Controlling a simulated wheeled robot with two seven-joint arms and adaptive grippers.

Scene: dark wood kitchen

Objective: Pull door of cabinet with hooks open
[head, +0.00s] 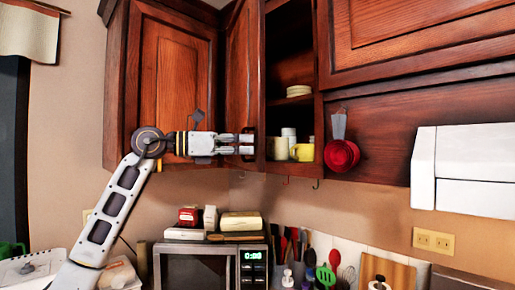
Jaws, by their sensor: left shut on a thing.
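The cabinet with hooks (292,48) is on the wall in the upper middle, with small hooks under its bottom edge. Its wooden door (240,75) stands ajar at the left of the opening, and shelves show inside. My left gripper (247,144) is at the door's lower right edge, shut on what looks like the door's handle; the fingers hide most of it. The left arm reaches in from the lower left. My right gripper is not in view.
Yellow and white cups (302,152) and stacked plates (299,91) stand inside the cabinet. A red pan or cup (341,155) hangs to its right. Another closed cabinet door (174,80) is behind my left arm. A microwave (210,265) and utensils are below.

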